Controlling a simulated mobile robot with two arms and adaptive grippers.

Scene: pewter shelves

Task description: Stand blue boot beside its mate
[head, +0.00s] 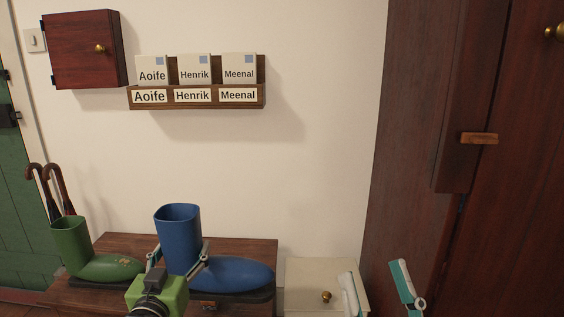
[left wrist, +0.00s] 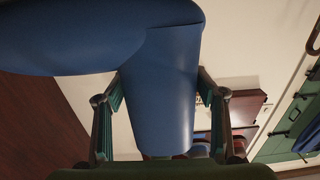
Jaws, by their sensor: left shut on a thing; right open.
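The blue boot (head: 178,230) is upright in the head view, its toe pointing right, over the wooden bench. My left gripper (head: 179,256) is shut on its shaft, one finger on each side. The blue boot (left wrist: 165,90) also fills the middle of the left wrist view, between the fingers of my left gripper (left wrist: 160,88). I cannot tell whether its sole touches the bench. No second blue boot can be made out in the head view. My right gripper (head: 379,285) is open and empty at the lower right, in front of the cream cabinet.
A green boot (head: 70,236) stands on the left of the wooden bench (head: 130,243). Umbrellas or canes (head: 47,182) with curved handles are behind it. A cream cabinet (head: 304,270) with a brass knob adjoins on the right, beside a tall dark wardrobe (head: 415,130). A letter rack (head: 195,97) hangs above.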

